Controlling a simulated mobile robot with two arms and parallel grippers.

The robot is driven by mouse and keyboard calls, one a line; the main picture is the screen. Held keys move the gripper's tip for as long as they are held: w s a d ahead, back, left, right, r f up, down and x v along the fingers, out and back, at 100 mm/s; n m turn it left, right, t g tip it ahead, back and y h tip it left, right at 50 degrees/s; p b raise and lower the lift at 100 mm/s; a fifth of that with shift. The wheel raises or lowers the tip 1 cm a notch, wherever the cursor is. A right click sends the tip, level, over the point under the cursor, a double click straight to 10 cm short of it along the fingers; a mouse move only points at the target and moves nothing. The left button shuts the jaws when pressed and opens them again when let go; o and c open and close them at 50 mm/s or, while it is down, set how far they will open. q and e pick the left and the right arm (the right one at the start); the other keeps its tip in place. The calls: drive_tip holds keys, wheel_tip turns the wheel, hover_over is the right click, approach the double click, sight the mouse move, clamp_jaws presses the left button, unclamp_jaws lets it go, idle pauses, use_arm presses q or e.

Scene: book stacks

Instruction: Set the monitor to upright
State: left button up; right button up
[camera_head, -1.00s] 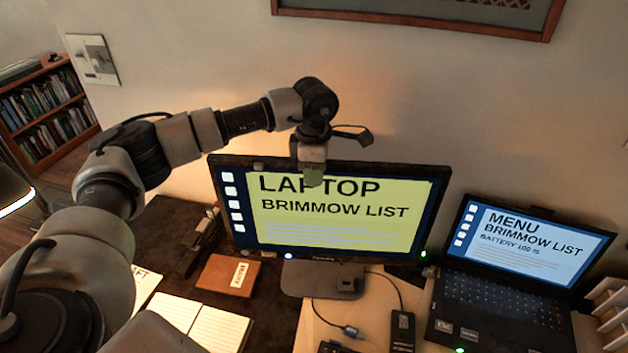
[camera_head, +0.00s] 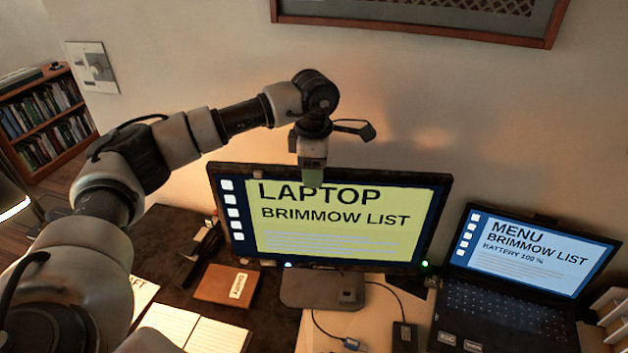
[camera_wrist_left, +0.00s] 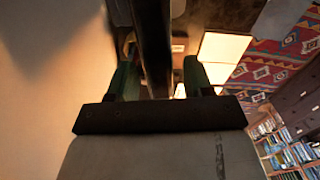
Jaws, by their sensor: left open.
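The monitor (camera_head: 340,236) stands on its foot (camera_head: 322,291) on the desk, its lit screen reading "LAPTOP BRIMMOW LIST". Its exact tilt is hard to judge from above. In the left wrist view, the two green fingers of the gripper (camera_wrist_left: 160,76) stand apart on either side of the monitor's dark edge (camera_wrist_left: 152,40). Gaps show beside the edge. The far finger is hidden in the head view. My right gripper is not seen.
An open laptop (camera_head: 510,290) stands to the right of the monitor. A brown book (camera_head: 222,285), open pages (camera_head: 195,328) and a cabled device (camera_head: 404,336) lie in front. The wall (camera_head: 420,110) is close behind, with a framed picture (camera_head: 420,33) above.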

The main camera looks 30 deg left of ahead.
use_arm(q)
wheel_tip(320, 180, up, 8)
drive_tip(key=shift+r+b, duration=0.1)
drive_tip(key=shift+b, duration=0.85)
